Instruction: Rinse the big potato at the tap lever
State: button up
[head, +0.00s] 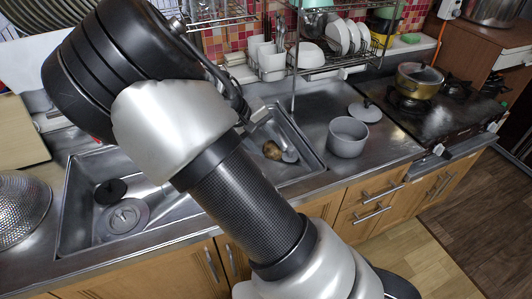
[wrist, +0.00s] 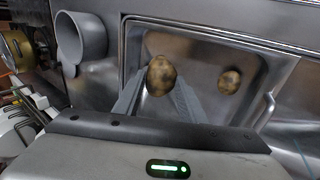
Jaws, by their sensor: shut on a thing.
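In the wrist view a brown potato (wrist: 161,76) sits between the fingertips of my gripper (wrist: 158,92), which is shut on it. It looks larger than a second potato (wrist: 229,80), but it is also nearer the camera. The second potato lies in the sink basin (wrist: 205,52), to the right of the held one. A slim metal piece (wrist: 266,108) stands near the basin's right edge; I cannot tell if it is the tap lever. In the head view one potato (head: 271,150) shows in the sink area; I cannot tell which. My arm hides much of the sink there.
A grey pot (head: 347,137) stands on the counter right of the sink, its lid (head: 365,110) behind it. A dish rack (head: 335,45) is at the back. A brass pot (head: 418,80) is on the stove. A metal colander (head: 20,207) is at the left.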

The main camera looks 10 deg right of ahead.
jog(key=s+a+r+m+p, duration=0.1)
jog(key=s+a+r+m, duration=0.1)
jog(key=s+r, duration=0.35)
jog(key=s+a+f+n+t+y+p, duration=0.15)
jog(key=a+p, duration=0.35)
jog(key=a, duration=0.8)
jog(key=s+a+f+m+t+y+p, duration=0.1)
jog(key=a+f+t+p, duration=0.2)
jog(key=a, duration=1)
jog(key=w+a+f+b, duration=0.1)
jog(key=w+a+b, duration=0.2)
jog(key=w+a, duration=0.5)
jog(key=shift+w+f+b, duration=0.25)
jog(key=shift+w+b, duration=0.05)
jog(key=shift+w, duration=1.65)
jog(key=shift+d+n, duration=0.15)
jog(key=shift+n, duration=0.1)
jog(key=shift+w+d, duration=0.3)
jog(key=shift+d, duration=0.1)
jog(key=shift+a, duration=0.1)
